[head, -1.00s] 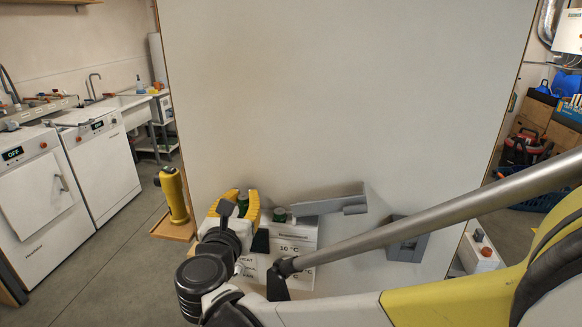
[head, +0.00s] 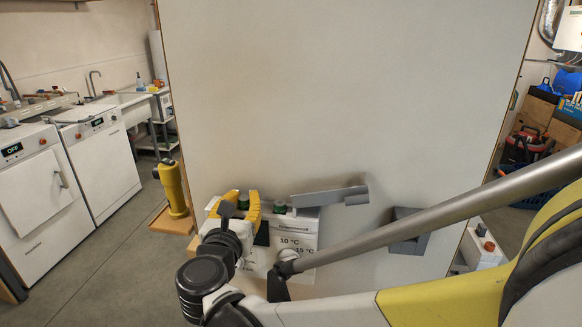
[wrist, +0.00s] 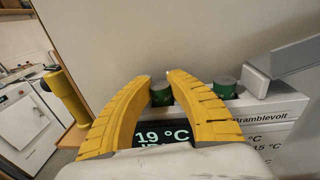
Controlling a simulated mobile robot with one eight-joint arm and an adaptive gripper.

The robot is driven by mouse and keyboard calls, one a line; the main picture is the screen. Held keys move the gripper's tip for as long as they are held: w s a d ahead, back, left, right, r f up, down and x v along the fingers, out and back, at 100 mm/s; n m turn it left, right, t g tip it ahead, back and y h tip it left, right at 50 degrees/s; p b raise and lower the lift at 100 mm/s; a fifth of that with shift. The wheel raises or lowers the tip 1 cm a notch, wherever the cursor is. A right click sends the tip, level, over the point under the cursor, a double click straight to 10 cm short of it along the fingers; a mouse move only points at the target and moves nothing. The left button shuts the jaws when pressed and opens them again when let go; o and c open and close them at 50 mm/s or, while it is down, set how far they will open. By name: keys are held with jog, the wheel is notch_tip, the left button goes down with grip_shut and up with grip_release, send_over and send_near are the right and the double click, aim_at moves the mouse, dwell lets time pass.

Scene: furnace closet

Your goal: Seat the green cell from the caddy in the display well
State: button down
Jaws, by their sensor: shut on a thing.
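The white display unit (head: 300,235), labelled "Bramblevolt", stands against the pale panel. A dark screen reading 19 °C (wrist: 155,137) shows between my fingers in the wrist view. My gripper (head: 242,200) is at the unit's top left, its yellow fingers shut on a green cell (wrist: 160,95). The cell stands roughly upright at the unit's top edge; its lower end is hidden, so I cannot tell how deep it sits. A second green cell (wrist: 223,87) stands on the unit, just right of my right finger. A grey open holder (head: 407,232), possibly the caddy, is farther right.
A grey flap (head: 330,196) sticks out above the unit's right part. A yellow upright object (head: 174,190) stands on a wooden ledge at left. My arm crosses in front of the panel's lower right. The panel above is bare.

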jog(key=shift+f, duration=0.2)
jog(key=c, duration=1.2)
grip_release()
jog(key=shift+s, duration=0.15)
